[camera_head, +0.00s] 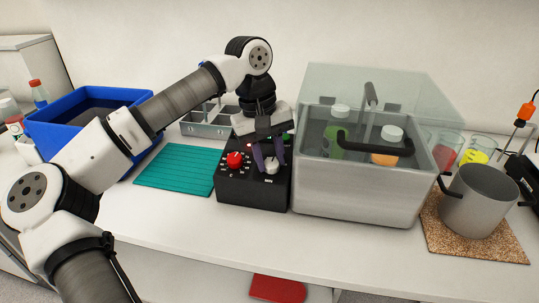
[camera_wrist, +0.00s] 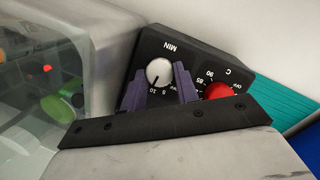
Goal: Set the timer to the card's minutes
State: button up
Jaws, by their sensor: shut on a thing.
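The black control box (camera_head: 240,195) stands on the counter, left of the glass-lidded bath. The pale timer knob (camera_head: 271,166) is on its right side; in the wrist view the knob (camera_wrist: 159,72) is beside the label MIN. Its dark pointer line appears to lie near the 10 mark. My gripper (camera_head: 268,158) is over this knob, with its purple fingers on either side, shut on it. The red knob (camera_head: 235,160) beside it has a scale marked C and is partly hidden by my gripper in the wrist view. I see no readable card.
The bath (camera_head: 355,197) stands close on the right, with a raised handle and bottles inside. A teal mat (camera_head: 175,168) and blue bin (camera_head: 58,140) lie left. A metal rack (camera_head: 205,128) is behind. A pot (camera_head: 480,203) stands far right.

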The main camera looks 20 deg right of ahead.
jog(key=o, duration=1)
jog(key=shift+c, duration=0.2)
notch_tip(320, 180, up, 14)
jog(key=w+a, duration=0.1)
jog(key=a, duration=0.1)
jog(key=shift+w+f+b, duration=0.2)
jog(key=shift+w+b, duration=0.1)
jog(key=shift+w, duration=0.1)
